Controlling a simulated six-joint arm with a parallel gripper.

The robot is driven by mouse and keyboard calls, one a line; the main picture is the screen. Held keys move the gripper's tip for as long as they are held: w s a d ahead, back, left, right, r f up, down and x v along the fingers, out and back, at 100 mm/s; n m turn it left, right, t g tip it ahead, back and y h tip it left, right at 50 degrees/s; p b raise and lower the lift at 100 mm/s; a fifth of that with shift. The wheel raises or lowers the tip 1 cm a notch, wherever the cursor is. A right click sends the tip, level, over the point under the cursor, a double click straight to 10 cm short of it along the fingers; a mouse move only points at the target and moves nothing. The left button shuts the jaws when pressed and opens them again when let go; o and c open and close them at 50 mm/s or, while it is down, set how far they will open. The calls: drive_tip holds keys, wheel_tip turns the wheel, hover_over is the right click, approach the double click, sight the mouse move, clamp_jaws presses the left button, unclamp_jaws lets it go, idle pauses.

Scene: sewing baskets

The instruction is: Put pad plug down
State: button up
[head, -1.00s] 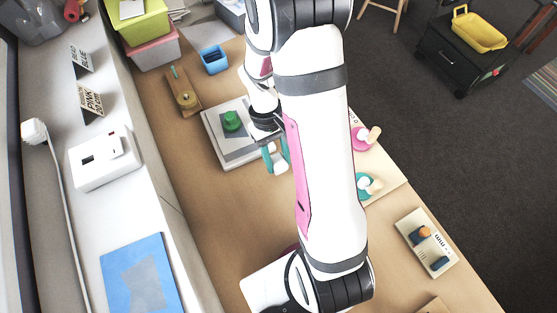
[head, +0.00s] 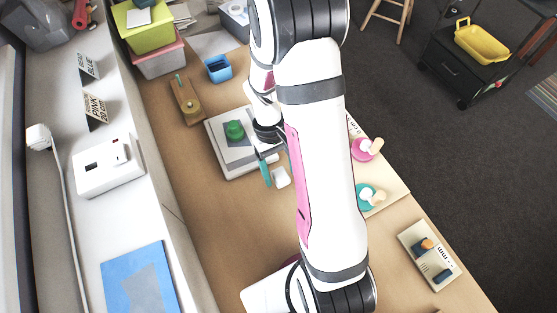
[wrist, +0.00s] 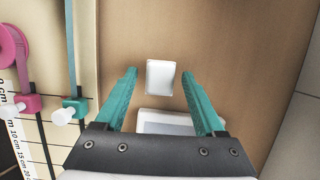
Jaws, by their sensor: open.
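The pad plug, a small white block (head: 281,177), sits on the brown table in the head view, just right of my gripper's teal finger. In the wrist view the white block (wrist: 160,78) lies between and just beyond the two teal fingertips, with a gap on either side. My gripper (wrist: 159,88) is open and holds nothing. In the head view my gripper (head: 268,170) is partly hidden by my own arm.
A board (head: 396,187) with pink and teal spools lies right of my arm; it also shows at the left in the wrist view (wrist: 92,15). A wooden piece (head: 184,100), a blue cup (head: 217,67) and stacked boxes (head: 150,30) stand behind. The front-left table is clear.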

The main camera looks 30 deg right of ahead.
drive_tip(key=v, duration=1)
drive_tip(key=s+a+r+m+t+y, duration=0.1)
drive_tip(key=s+a+r, duration=0.3)
drive_tip(key=s, duration=0.4)
drive_tip(key=s+a+r+m+t, duration=0.2)
drive_tip(key=s+a+r+m, duration=0.2)
drive_tip(key=s+a, duration=0.2)
drive_tip(key=s, duration=0.2)
drive_tip(key=shift+s+r+m+y, duration=0.3)
drive_tip(key=shift+s+y, duration=0.05)
drive_tip(key=shift+y, duration=0.05)
